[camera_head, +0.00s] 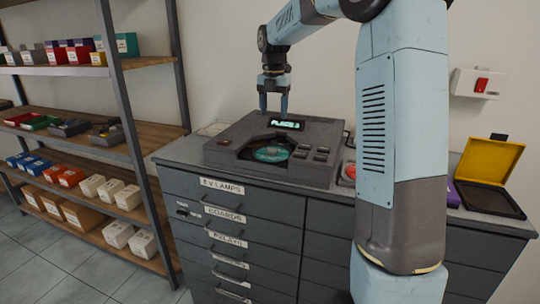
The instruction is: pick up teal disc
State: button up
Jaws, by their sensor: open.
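The teal disc (271,154) lies flat in the round well at the front of a grey player (225,157), which stands on the cabinet top. The player has a small lit display and several buttons to the right of the disc. My gripper (273,106) is open and empty, pointing down above the rear part of the player. It is apart from the disc, above and behind it in the picture. The disc's far side is partly hidden by the well's edge.
A yellow-lidded open case (490,160) stands on the cabinet's right end. A red disc (350,170) is partly hidden behind my arm. A shelf rack (116,75) with several small boxes stands left. A red wall switch (481,85) is at right.

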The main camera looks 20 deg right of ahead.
aim_at(272, 152)
notch_tip(272, 152, down, 12)
jog(key=shift+f, duration=0.25)
dwell(0.5)
jog(key=shift+c, duration=0.3)
jog(key=c, duration=1.1)
